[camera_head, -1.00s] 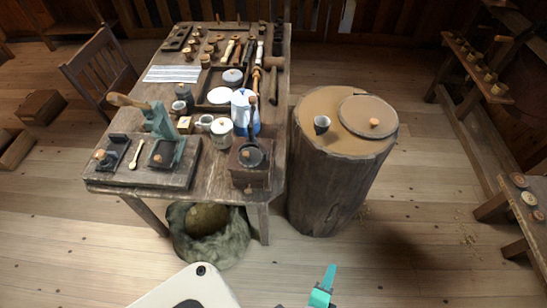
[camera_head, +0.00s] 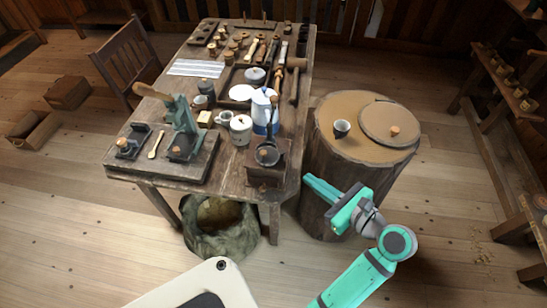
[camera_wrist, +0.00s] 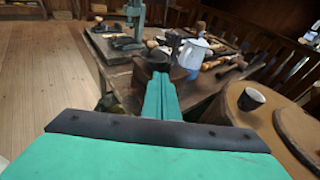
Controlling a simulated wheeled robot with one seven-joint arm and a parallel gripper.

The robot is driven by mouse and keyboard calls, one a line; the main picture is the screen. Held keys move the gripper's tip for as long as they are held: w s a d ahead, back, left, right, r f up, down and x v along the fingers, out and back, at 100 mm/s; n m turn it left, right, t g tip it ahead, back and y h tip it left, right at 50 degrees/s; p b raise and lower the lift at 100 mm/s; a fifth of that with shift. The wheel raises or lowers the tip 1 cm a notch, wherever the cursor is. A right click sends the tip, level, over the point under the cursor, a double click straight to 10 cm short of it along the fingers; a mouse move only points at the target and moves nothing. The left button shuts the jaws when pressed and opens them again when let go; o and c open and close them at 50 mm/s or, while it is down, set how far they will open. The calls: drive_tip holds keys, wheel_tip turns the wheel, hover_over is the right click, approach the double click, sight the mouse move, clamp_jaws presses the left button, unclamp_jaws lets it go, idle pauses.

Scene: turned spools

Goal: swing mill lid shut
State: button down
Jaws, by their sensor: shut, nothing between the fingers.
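The mill (camera_head: 265,174) is a small brown wooden box with a dark round top (camera_head: 268,155), at the table's front right corner. A dark upright piece rises behind that top; I cannot tell how the lid stands. My gripper (camera_head: 308,179) reaches in from the right, its teal fingers shut and empty. The fingertips are right of the mill and a little in front of it, apart from it in the head view. In the wrist view the closed fingers (camera_wrist: 159,80) point toward the mill (camera_wrist: 148,68) and partly hide it.
A blue-white pot (camera_head: 264,112) and a lidded white jar (camera_head: 241,130) stand behind the mill. A green press (camera_head: 182,128) is to the left. A stump (camera_head: 325,165) with a cup (camera_head: 342,128) stands close on the right. A sack (camera_head: 218,232) sits below the table.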

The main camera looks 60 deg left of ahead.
sight(266, 154)
drive_tip(key=shift+g, duration=0.9)
drive_tip(key=x, duration=0.4)
drive_tip(key=r+x, duration=0.1)
drive_tip(key=x, duration=0.4)
drive_tip(key=s+r+x, duration=0.1)
drive_tip(key=x, duration=0.4)
drive_tip(key=shift+a, duration=0.1)
